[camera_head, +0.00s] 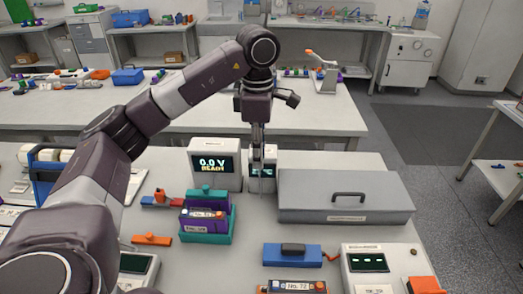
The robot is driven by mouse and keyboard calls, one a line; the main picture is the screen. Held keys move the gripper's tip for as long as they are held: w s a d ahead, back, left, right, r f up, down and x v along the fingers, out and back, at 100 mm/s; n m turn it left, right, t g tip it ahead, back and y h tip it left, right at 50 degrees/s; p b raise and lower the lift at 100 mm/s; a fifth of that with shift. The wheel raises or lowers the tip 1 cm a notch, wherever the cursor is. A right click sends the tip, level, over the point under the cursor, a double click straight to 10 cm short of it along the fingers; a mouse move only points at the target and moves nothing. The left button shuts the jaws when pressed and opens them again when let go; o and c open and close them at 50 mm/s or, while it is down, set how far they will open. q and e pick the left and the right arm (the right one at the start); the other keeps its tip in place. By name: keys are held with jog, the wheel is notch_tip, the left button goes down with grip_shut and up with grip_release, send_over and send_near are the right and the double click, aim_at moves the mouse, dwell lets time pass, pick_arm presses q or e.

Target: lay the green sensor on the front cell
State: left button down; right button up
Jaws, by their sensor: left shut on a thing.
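My left gripper (260,185) points straight down in front of the meter boxes. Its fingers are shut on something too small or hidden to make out. I cannot clearly pick out the green sensor. A purple cell (203,214) with a white label sits in a teal holder (222,236), left of and nearer than the gripper. Another cell (297,286), dark and orange with a label, is cut off at the bottom edge. I cannot tell which one is the front cell. My right gripper is not in view.
A display box (215,165) reads 0.0 V READY. A second box stands partly behind the gripper. A grey lidded case (345,195) is on the right. A blue block (292,255) and a panel with a display (372,264) are nearer. An orange piece (151,239) lies left.

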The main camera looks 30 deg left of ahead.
pick_arm(q)
jog(key=s+a+f+m+p, duration=0.3)
jog(key=s+a+m+p, duration=0.1)
jog(key=s+m, duration=0.25)
jog(key=m+p, duration=0.5)
jog(key=m, duration=0.6)
send_over(202, 214)
jog(key=shift+s+d, duration=0.1)
jog(key=shift+f+b, duration=1.55)
jog(key=shift+f, duration=1.25)
jog(key=shift+b, duration=0.55)
jog(key=shift+f+b, duration=0.6)
jog(key=c, duration=1.6)
grip_release()
